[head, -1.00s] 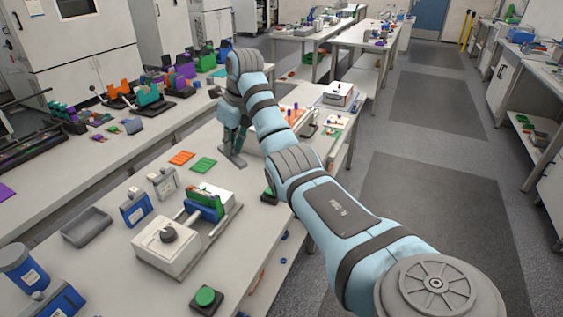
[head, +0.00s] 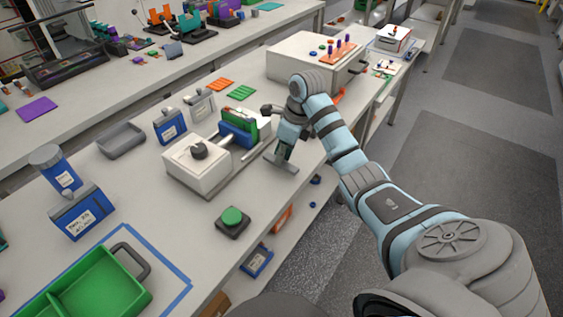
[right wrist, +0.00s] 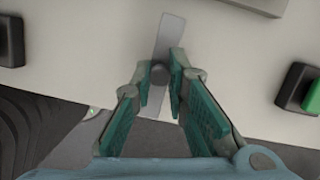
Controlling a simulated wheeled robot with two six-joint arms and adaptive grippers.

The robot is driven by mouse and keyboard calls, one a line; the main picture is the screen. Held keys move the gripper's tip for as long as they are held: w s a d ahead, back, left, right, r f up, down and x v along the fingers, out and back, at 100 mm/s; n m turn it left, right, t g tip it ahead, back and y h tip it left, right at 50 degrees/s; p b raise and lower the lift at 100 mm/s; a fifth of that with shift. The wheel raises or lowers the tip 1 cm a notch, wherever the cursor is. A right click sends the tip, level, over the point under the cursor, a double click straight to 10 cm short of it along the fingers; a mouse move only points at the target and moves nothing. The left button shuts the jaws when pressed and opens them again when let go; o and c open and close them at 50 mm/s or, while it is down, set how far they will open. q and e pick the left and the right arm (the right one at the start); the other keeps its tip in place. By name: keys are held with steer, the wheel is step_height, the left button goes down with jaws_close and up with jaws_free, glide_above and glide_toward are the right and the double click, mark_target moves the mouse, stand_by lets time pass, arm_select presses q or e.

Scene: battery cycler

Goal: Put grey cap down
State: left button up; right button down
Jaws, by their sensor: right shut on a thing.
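The grey cap (head: 289,168) is a flat, narrow grey plate with a round dark knob. It also shows in the right wrist view (right wrist: 170,32), with its knob between the fingertips. My right gripper (head: 285,152) is shut on that knob, fingers pointing down, close to the front edge of the worktable (head: 190,248). It is just right of the white device with a blue and green block (head: 200,168). I cannot tell whether the plate touches the tabletop. My right gripper shows again in the wrist view (right wrist: 160,78). My left gripper is not in view.
A green button on a black base (head: 232,218) sits nearer me. Blue bottles (head: 80,215), a grey tray (head: 122,140) and a green bin (head: 85,290) stand left. A white box with pegs (head: 300,60) is behind the arm. Small table patches between them are clear.

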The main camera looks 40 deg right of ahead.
mark_target(286, 163)
steer(key=shift+s+f, duration=0.1)
steer(key=shift+f, duration=0.9)
steer(key=c, duration=1.6)
jaws_free()
steer(key=shift+r, duration=0.25)
steer(key=v, duration=0.5)
steer(key=shift+r+p, duration=0.35)
steer(key=p+v, duration=0.5)
steer(key=v, duration=0.1)
steer(key=shift+r, duration=0.1)
